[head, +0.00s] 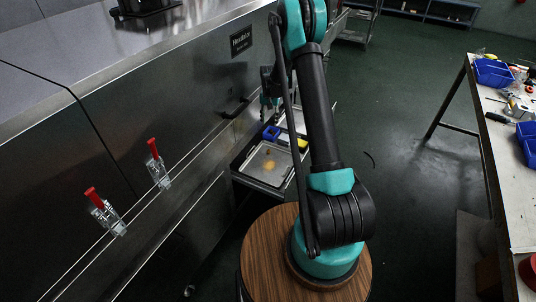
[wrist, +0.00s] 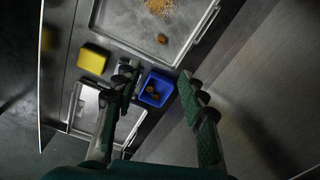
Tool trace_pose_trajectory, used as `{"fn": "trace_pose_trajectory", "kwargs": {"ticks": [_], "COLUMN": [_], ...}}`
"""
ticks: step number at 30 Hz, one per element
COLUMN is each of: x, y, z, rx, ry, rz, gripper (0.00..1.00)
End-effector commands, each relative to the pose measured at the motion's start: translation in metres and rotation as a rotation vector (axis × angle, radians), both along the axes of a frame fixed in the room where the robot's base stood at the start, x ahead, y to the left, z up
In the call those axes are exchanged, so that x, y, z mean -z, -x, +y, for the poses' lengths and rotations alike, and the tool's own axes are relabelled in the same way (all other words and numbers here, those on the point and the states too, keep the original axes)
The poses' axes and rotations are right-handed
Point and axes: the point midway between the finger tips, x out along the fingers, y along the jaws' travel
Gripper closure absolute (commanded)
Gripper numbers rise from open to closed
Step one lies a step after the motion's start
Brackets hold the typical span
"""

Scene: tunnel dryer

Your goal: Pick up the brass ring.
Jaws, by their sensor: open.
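My gripper (head: 270,103) hangs above a low cart beside the steel machine, fingers pointing down. In the wrist view my gripper (wrist: 156,75) is open, with nothing held between its fingers. A small blue bin (wrist: 146,97) shows between the fingertips, with small brass-coloured pieces (wrist: 153,90) inside. Another small brass-coloured piece (wrist: 162,38) lies on a shallow metal tray (wrist: 118,27), near a heap of orange-tan grains (wrist: 160,8). These pieces are too small and dark to tell which is a ring. The blue bin also shows in the head view (head: 271,132).
A yellow block or box (wrist: 93,60) stands left of the bin. A second tray (wrist: 125,127) lies below it, partly behind a finger. The steel machine wall (head: 150,130) with red-handled clamps (head: 158,165) runs along the left. A workbench (head: 500,160) stands far right; green floor lies between.

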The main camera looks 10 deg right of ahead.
Motion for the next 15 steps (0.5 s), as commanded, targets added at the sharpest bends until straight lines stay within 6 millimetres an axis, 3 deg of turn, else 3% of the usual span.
{"fn": "trace_pose_trajectory", "kwargs": {"ticks": [8, 15], "x": [0.025, 0.069], "y": [-0.008, -0.007], "z": [0.002, 0.002], "rx": [0.012, 0.011], "ry": [0.001, 0.001], "rz": [0.012, 0.012], "gripper": [0.58, 0.58]}}
